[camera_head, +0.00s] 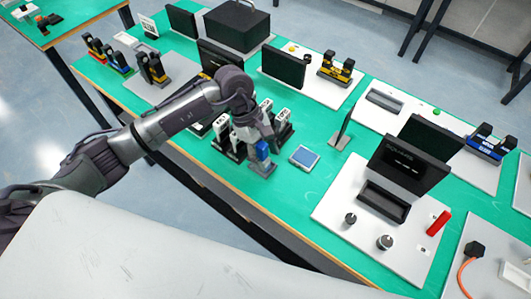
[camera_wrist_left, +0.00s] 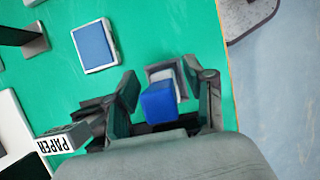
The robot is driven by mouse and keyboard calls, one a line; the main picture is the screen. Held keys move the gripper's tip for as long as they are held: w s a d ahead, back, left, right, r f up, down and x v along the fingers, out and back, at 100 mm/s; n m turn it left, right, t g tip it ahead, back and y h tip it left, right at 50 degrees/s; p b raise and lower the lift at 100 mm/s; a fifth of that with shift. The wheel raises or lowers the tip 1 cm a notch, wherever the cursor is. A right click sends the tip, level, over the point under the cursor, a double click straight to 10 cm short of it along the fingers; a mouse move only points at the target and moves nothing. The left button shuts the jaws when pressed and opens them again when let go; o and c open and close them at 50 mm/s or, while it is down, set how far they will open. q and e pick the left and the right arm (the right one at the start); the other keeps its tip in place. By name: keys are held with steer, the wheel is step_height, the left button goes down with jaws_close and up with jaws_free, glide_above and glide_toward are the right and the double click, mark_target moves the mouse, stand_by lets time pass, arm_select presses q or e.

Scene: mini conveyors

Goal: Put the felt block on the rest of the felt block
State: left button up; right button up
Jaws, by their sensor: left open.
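The blue felt block (camera_head: 262,150) stands upright at a small grey rest (camera_head: 262,169) near the table's front edge. In the left wrist view the felt block (camera_wrist_left: 158,104) is between my fingers, with a pale grey part of the rest (camera_wrist_left: 163,74) visible behind it. My left gripper (camera_head: 257,138) reaches down over the block; its fingers (camera_wrist_left: 169,90) are apart, one on each side, with gaps visible. Whether the block is fully seated is hidden by the gripper. My right gripper is not in view.
A flat blue pad in a white frame (camera_head: 304,156) lies just right of the block. Dark holders with white labelled pieces (camera_head: 283,123) stand close around the gripper. A white board with a dark screen (camera_head: 410,160) is farther right. Green table shows between them.

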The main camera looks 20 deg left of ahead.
arm_select(q)
steer(key=shift+r, duration=0.1)
steer(key=shift+r+p, duration=0.25)
steer(key=shift+p, duration=0.15)
steer(key=b+v, duration=0.3)
steer(key=v, duration=0.8)
steer(key=shift+a+r, duration=0.2)
steer(key=shift+r, duration=0.1)
